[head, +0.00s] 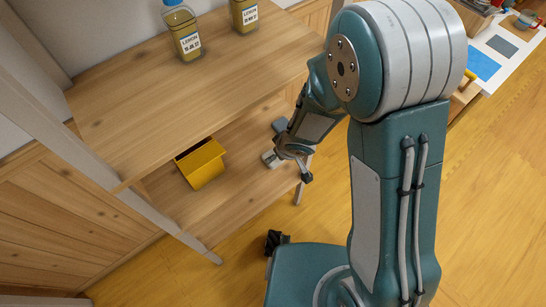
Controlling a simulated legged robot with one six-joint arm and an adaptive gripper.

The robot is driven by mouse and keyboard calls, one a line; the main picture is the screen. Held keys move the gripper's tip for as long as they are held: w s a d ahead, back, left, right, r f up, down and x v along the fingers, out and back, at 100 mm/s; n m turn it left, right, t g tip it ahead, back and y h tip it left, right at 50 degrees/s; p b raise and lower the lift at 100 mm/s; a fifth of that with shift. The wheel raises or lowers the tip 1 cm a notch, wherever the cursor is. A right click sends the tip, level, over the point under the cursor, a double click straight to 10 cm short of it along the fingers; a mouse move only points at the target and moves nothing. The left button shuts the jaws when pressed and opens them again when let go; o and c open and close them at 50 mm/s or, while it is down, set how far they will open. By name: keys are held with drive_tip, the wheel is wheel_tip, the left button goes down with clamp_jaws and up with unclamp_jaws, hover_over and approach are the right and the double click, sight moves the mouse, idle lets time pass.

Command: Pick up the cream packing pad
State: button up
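My gripper (284,152) hangs at the right end of the lower wooden shelf, small and seen from above and behind. Its dark grey parts spread to either side. A small pale piece (269,159) shows at its left side. I cannot tell whether this is the cream packing pad or part of the gripper, nor whether the fingers are closed on it. No other cream pad can be made out.
A yellow, box-like holder (201,163) stands on the lower shelf (225,205), left of my gripper. The upper shelf (200,95) overhangs it and carries two labelled jars, one at left (183,30) and one at right (244,14). A white-topped table (505,55) stands at far right.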

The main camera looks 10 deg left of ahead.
drive_tip(key=shift+x, duration=2.8)
drive_tip(key=shift+w+a, duration=0.1)
drive_tip(key=shift+r, duration=0.1)
drive_tip(key=shift+c, duration=0.3)
drive_tip(key=c, duration=0.5)
